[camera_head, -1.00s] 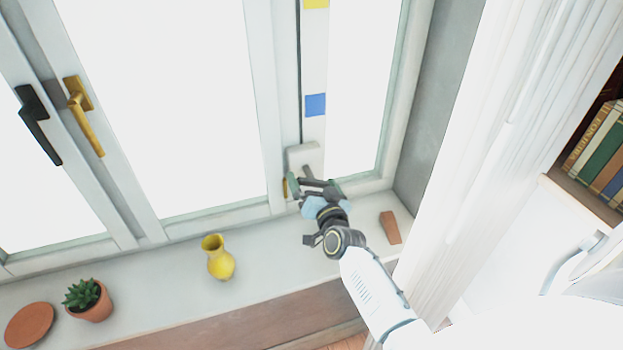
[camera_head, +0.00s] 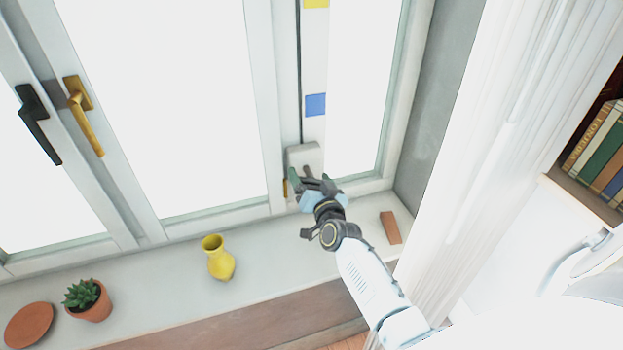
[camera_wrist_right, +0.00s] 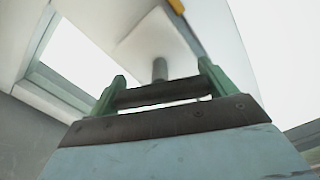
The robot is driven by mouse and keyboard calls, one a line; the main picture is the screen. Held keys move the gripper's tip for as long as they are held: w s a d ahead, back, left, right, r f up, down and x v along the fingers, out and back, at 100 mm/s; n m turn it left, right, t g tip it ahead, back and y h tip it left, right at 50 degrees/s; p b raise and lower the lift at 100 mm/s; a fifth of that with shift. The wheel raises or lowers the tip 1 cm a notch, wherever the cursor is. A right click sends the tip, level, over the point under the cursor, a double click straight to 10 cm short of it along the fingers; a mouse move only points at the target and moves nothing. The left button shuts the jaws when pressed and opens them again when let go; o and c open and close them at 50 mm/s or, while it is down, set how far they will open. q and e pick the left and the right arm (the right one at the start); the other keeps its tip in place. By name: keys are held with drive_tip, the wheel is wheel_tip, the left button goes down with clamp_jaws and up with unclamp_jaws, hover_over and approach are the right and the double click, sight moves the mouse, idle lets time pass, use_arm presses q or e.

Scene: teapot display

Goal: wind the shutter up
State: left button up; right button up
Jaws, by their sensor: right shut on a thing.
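The winder box (camera_head: 304,156), pale and rounded, is fixed low on the window post. A short grey crank (camera_head: 309,171) comes out of it; in the right wrist view the grey crank shaft (camera_wrist_right: 160,70) stands between the green fingers. My right gripper (camera_head: 313,180) is at the box, shut on the crank, and its fingers hide most of the crank's end. A post strip above the box carries a blue square (camera_head: 315,105) and a yellow square (camera_head: 316,3). The panes are plain bright white, and I cannot make out the shutter's edge. My left gripper is not in view.
The sill holds a yellow vase (camera_head: 218,258), a potted succulent (camera_head: 88,299), a terracotta saucer (camera_head: 29,325) and a small brick-coloured block (camera_head: 390,227) right of my arm. Black (camera_head: 38,124) and brass (camera_head: 83,115) window handles are at left. A white curtain (camera_head: 490,130) hangs at right.

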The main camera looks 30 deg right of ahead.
drive_tip(key=shift+m, duration=0.3)
drive_tip(key=m, duration=0.5)
drive_tip(key=shift+b, duration=0.3)
drive_tip(key=m+b, duration=0.1)
drive_tip(key=m, duration=0.5)
drive_tip(key=shift+f, duration=0.1)
drive_tip(key=m+b, duration=0.1)
drive_tip(key=m, duration=1)
drive_tip(key=shift+m, duration=0.3)
drive_tip(key=o, duration=0.9)
drive_tip(key=shift+c, duration=0.2)
